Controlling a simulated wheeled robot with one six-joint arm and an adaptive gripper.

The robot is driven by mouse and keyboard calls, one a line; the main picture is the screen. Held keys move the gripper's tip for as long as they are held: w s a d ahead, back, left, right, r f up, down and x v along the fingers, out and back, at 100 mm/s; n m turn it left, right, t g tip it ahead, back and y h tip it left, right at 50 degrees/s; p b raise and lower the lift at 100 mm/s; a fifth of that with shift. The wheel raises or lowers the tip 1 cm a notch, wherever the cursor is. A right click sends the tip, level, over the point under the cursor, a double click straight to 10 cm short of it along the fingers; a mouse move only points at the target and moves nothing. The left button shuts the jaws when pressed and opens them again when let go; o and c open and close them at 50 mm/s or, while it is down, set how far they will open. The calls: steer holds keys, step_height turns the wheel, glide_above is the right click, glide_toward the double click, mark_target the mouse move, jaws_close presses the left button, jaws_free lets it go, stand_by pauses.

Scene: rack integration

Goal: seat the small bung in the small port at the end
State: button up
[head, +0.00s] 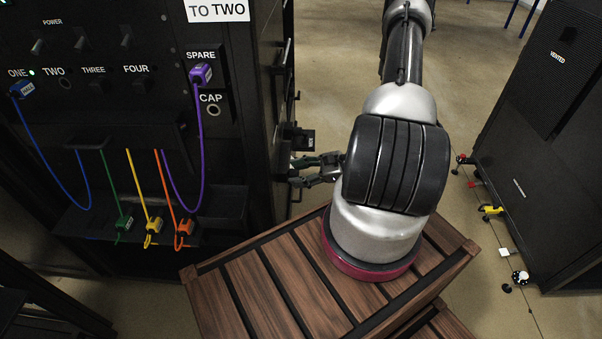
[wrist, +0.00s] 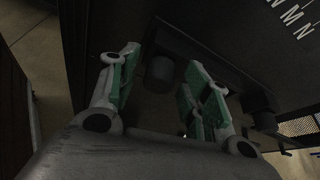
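My gripper (head: 294,171) reaches left to the side of the black rack. In the wrist view its green-padded fingers (wrist: 162,66) are spread apart, with nothing clasped between them. A dark round stub (wrist: 159,74), possibly a bung, shows between and beyond the fingertips, with no clear contact. A second dark stub (wrist: 258,104) is to the right, outside the fingers. I cannot tell which is the small bung, or whether either is a bung or a fixed part. The small port at the end cannot be made out for certain.
The black rack's front (head: 120,105) carries coloured cables and plugs, with a round CAP socket (head: 213,110). A small black bracket (head: 301,139) juts from its side near my gripper. A slatted wooden crate (head: 290,285) stands below my arm. A VENTED cabinet (head: 530,130) is at right.

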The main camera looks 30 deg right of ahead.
steer(key=shift+d, duration=0.1)
steer(key=v, duration=1.1)
steer(key=shift+s+d+r, duration=0.15)
steer(key=shift+s+d, duration=0.1)
steer(key=shift+s, duration=0.1)
steer(key=s+a+r+n+g+h, duration=0.1)
steer(key=s+a+r+n+h, duration=0.1)
steer(key=r+n, duration=0.5)
steer(key=s+a+r+n+g+h, duration=0.1)
steer(key=r+n+h, duration=0.4)
steer(key=r, duration=1.2)
steer(key=s+a+r+n+g+h, duration=0.2)
steer(key=s+a+r+n+h, duration=0.1)
steer(key=r+n, duration=0.8)
steer(key=shift+s+a+r+h, duration=0.3)
steer(key=shift+s+a+r, duration=0.35)
steer(key=shift+r, duration=0.35)
